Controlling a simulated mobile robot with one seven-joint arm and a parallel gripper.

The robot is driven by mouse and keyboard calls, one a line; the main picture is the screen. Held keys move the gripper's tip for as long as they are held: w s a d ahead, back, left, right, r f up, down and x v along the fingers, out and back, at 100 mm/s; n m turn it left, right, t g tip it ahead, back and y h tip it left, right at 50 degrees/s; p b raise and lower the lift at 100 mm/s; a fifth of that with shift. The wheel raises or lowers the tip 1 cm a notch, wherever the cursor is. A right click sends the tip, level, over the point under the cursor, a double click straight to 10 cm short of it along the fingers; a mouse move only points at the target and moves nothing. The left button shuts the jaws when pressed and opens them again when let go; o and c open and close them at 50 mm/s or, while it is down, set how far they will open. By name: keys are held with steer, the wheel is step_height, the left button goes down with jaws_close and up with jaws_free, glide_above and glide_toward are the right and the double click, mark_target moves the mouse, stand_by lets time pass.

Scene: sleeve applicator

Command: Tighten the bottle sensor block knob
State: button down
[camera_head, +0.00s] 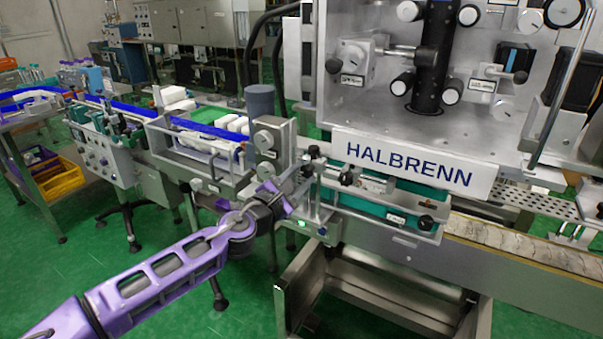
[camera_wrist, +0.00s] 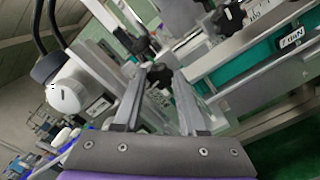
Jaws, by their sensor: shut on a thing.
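My gripper (camera_head: 298,180) reaches in from the lower left to the front left of the labelling machine. In the wrist view, its two fingers (camera_wrist: 161,84) are shut on a small black knob (camera_wrist: 160,74), one finger at each side. I take this for the bottle sensor block knob, but no readable label confirms it. The fingers hide part of the knob and most of the block behind it. How far the knob is turned cannot be seen.
Another black knob (camera_wrist: 229,18) sits up and right of the fingers. A teal side rail (camera_head: 390,212) runs to the right. A grey round dial (camera_wrist: 66,97) is at the left. The HALBRENN sign (camera_head: 415,164) hangs above.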

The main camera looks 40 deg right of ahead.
steer(key=m, duration=0.4)
steer(key=shift+m, duration=0.4)
steer(key=m, duration=0.5)
steer(key=shift+f+b, duration=0.1)
steer(key=shift+b, duration=0.25)
steer(key=m+b, duration=0.1)
steer(key=m, duration=0.4)
steer(key=m+b, duration=0.1)
steer(key=m, duration=0.3)
steer(key=shift+m, duration=0.3)
steer(key=shift+c, duration=2.3)
jaws_free()
steer(key=shift+a, duration=0.1)
